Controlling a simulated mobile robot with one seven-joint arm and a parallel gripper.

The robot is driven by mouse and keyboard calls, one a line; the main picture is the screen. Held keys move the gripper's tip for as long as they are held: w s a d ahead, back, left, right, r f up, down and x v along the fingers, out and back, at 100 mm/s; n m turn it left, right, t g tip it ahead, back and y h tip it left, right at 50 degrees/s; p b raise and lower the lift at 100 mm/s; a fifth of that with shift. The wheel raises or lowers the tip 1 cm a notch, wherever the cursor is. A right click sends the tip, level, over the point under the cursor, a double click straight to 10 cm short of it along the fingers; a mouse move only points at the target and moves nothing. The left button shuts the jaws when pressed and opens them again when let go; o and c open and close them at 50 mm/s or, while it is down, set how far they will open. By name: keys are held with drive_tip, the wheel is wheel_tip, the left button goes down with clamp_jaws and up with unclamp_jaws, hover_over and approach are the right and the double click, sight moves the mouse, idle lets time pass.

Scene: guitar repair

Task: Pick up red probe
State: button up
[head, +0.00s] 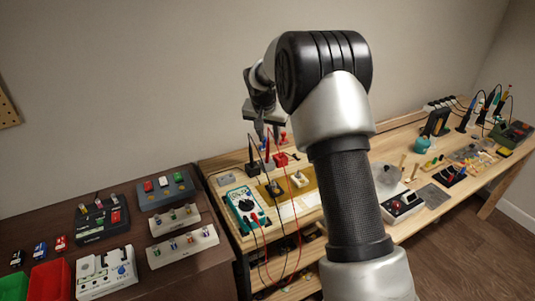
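A teal multimeter (244,207) lies on the light wooden bench, with red and black leads running from it. What looks like the red probe (268,147) stands upright behind the multimeter, next to a black probe (252,152). A thin red lead arcs down in front of the bench. My gripper (265,130) points down just above the probes, small and dark in the picture. Its fingertips overlap the probe tops in this view, so I cannot tell whether it touches or holds one.
A dark table (190,275) at left holds red and green bins, switch boxes and racks of small parts. The wooden bench (403,157) runs right with a soldering area, a teal pot (422,146) and tools. My arm hides the bench's middle.

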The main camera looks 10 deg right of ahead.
sight(268, 145)
drive_tip(key=shift+a+x, duration=0.2)
drive_tip(key=shift+x, duration=1.2)
drive_tip(key=shift+a+x, duration=0.2)
drive_tip(key=shift+x, duration=1.15)
drive_tip(key=shift+c, duration=0.3)
clamp_jaws()
